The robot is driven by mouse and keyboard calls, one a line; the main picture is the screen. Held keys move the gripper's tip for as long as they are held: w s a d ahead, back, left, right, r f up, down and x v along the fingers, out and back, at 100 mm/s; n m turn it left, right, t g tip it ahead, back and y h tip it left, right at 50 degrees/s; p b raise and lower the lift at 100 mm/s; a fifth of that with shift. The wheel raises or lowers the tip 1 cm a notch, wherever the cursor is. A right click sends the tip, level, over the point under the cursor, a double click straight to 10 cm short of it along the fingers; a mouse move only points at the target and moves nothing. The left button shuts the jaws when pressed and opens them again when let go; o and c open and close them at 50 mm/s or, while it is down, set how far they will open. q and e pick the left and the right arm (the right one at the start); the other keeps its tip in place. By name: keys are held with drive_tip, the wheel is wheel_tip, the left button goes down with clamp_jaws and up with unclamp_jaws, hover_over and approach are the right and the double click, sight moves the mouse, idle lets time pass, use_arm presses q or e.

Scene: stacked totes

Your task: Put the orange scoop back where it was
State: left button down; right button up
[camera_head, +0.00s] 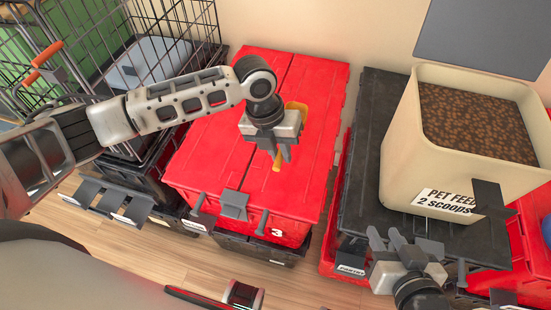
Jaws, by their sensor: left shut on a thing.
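My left gripper (281,156) is shut on the orange scoop (298,107) above the red tote lid (230,130) in the middle. The scoop's wider part shows behind the gripper and a narrow orange end shows below, between the fingers; the rest is hidden by the gripper. I cannot tell whether the scoop touches the lid. My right gripper (387,238) is at the lower right, with a gap between its fingers and nothing seen in it. It is in front of the cream bin (402,150), labelled "PET FEED 2 SCOOPS" and holding brown kibble.
The bin stands on a black tote lid (369,130) at right. Red and black totes are stacked below. Wood floor (140,243) shows in front. A grey panel (490,35) is at upper right.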

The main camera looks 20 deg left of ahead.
use_arm(q)
drive_tip(key=shift+w+a+f, duration=0.4)
drive_tip(key=shift+a+f, duration=0.15)
drive_tip(key=shift+f, duration=0.25)
drive_tip(key=shift+a+f, duration=0.1)
drive_tip(key=shift+f, duration=1.55)
drive_tip(key=shift+f+b, duration=0.15)
drive_tip(key=shift+b, duration=0.2)
drive_tip(key=c, duration=1.4)
unclamp_jaws()
